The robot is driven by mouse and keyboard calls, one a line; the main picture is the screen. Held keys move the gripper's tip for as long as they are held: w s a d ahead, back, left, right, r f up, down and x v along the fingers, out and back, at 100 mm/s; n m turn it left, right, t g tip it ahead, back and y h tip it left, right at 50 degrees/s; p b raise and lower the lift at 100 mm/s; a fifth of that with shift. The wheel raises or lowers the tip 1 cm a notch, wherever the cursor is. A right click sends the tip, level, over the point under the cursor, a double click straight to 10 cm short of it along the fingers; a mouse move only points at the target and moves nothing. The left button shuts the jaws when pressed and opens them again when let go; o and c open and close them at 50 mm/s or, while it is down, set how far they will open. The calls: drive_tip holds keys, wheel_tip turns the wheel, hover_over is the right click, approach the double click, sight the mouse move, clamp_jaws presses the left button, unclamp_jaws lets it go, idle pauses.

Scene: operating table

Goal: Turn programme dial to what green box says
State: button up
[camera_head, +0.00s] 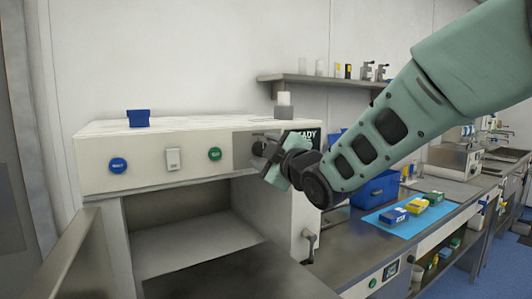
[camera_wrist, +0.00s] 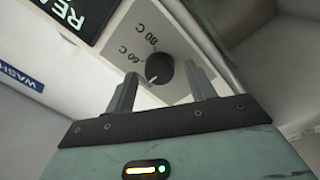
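The programme dial (camera_wrist: 159,68) is a round black knob on a grey plate. Its white mark points to the lower left in the wrist view, near none of the readable labels. One label (camera_wrist: 152,36) looks like 80 C; another (camera_wrist: 130,54) may be 60 C or 40 C. My gripper (camera_wrist: 161,82) is open, with one finger on each side of the dial and gaps showing; I see no contact. In the head view my gripper (camera_head: 272,166) is at the machine's (camera_head: 105,180) front panel.
A dark READY display (camera_head: 308,134) is beside the dial plate. A blue box (camera_head: 139,118) stands on top. The machine's front is open below the panel.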

drive_tip(key=shift+s+d, duration=0.1)
drive_tip(key=b+v, duration=0.4)
drive_tip(key=v, duration=1.3)
drive_tip(key=shift+d, duration=0.15)
